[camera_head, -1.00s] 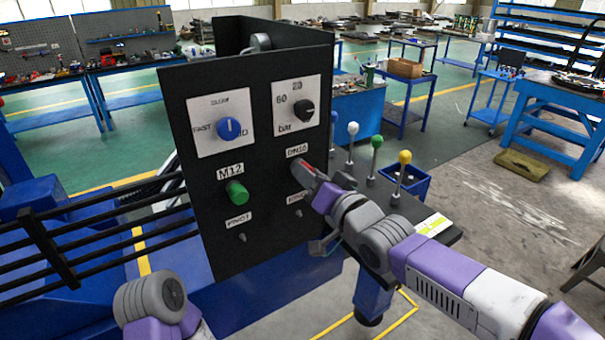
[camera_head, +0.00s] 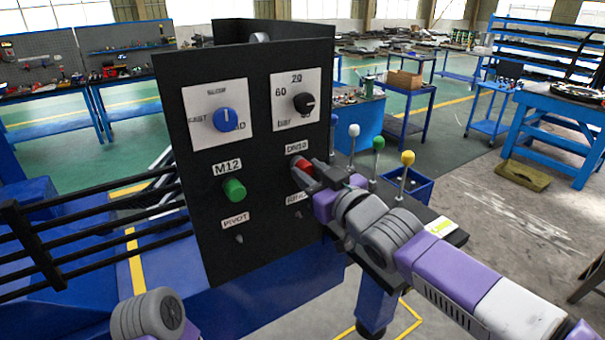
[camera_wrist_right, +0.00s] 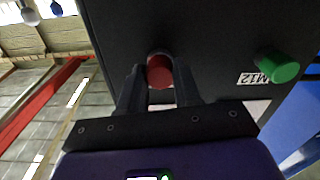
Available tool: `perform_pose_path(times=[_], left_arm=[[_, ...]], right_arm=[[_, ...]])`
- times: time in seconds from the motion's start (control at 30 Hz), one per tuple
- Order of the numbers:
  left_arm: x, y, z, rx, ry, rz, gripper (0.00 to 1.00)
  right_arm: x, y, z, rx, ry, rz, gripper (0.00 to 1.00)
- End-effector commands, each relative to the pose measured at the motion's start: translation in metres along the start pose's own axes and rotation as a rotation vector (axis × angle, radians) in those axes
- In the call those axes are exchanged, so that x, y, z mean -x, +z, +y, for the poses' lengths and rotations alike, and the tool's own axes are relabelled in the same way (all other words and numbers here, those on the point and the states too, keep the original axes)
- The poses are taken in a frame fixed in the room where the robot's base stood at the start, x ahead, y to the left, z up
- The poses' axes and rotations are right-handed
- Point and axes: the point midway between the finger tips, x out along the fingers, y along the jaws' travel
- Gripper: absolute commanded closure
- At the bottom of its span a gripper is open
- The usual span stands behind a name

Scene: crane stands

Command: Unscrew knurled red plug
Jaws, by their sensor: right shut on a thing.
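The red plug (camera_head: 302,164) sits on the black panel (camera_head: 262,220) under a small label, right of the green plug (camera_head: 234,189). My right gripper (camera_head: 304,174) is at the panel with its fingers on either side of the red plug. In the right wrist view the red plug (camera_wrist_right: 160,71) shows its round face between the two fingertips of the right gripper (camera_wrist_right: 160,82), which is shut on it. Any gap between plug and panel cannot be told. Of my left arm only a grey joint (camera_head: 148,314) shows at the bottom left; its gripper is out of view.
Above the plugs are a blue knob (camera_head: 226,120) and a black knob (camera_head: 304,103) on white plates. Levers with white, green and yellow balls (camera_head: 407,158) stand right of the panel, close to my right arm. Black rails (camera_head: 90,215) run at the left.

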Motion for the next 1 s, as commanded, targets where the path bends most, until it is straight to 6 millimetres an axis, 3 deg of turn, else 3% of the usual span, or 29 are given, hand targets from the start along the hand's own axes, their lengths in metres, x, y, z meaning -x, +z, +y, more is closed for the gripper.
perform_pose_path(times=[0.13,0.47,0.77,1.0], left_arm=[[-0.006,0.000,-0.003,0.000,0.000,0.000,1.00],[-0.007,0.000,-0.003,0.000,0.000,0.000,1.00],[-0.016,-0.001,-0.006,0.000,0.000,0.000,1.00],[-0.015,-0.001,-0.006,0.000,0.000,0.000,1.00]], right_arm=[[0.000,0.002,0.000,0.158,0.001,-0.003,1.00],[0.000,0.002,0.000,0.200,0.001,-0.004,1.00],[0.001,0.002,0.000,0.602,0.000,-0.004,1.00],[0.001,0.002,0.001,0.625,0.000,-0.005,1.00]])
